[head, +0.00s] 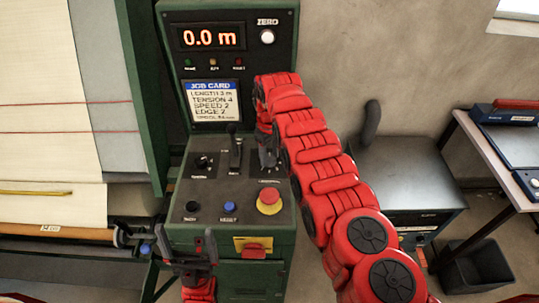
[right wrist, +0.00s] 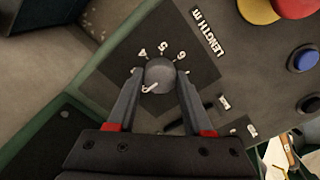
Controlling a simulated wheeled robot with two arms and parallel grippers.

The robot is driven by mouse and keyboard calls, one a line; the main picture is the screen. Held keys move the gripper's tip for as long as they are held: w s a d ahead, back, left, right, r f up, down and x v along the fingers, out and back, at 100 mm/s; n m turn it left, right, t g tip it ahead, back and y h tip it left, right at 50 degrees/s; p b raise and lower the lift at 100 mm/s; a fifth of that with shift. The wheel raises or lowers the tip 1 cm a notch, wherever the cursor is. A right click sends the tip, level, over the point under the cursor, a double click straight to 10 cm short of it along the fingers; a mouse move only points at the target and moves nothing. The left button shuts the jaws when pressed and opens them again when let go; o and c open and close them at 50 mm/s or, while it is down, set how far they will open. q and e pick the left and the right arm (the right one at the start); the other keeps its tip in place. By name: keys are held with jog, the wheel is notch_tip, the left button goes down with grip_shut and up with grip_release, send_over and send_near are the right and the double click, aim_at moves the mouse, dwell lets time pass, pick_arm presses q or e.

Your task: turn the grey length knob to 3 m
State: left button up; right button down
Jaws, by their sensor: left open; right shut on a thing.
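The grey length knob (right wrist: 161,72) is on the sloped console panel, beside the "LENGTH m" label. My right gripper (right wrist: 160,80) is shut on it, one finger on each side. A white mark on the knob faces the lower left in the right wrist view. In the head view my right gripper (head: 267,155) reaches down to the panel and mostly covers the knob. My left gripper (head: 188,247) is open and empty in front of the console.
The display (head: 210,37) reads 0.0 m. The job card (head: 214,101) lists length 3 m. A red-and-yellow stop button (head: 269,198), blue button (head: 230,207), black lever (head: 235,150) and another knob (head: 202,162) sit near. Cloth (head: 60,80) hangs at left.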

jog(key=shift+m, duration=0.3)
jog(key=shift+f+m+b, duration=0.2)
jog(key=shift+m+b, duration=0.65)
jog(key=shift+m, duration=0.15)
jog(key=m+b, duration=0.3)
jog(key=shift+b, duration=0.35)
jog(key=shift+r+m+b, duration=0.15)
jog(key=shift+m+b, duration=0.95)
jog(key=shift+m, duration=0.4)
jog(key=shift+c, duration=1.5)
grip_release()
jog(key=shift+r, duration=0.1)
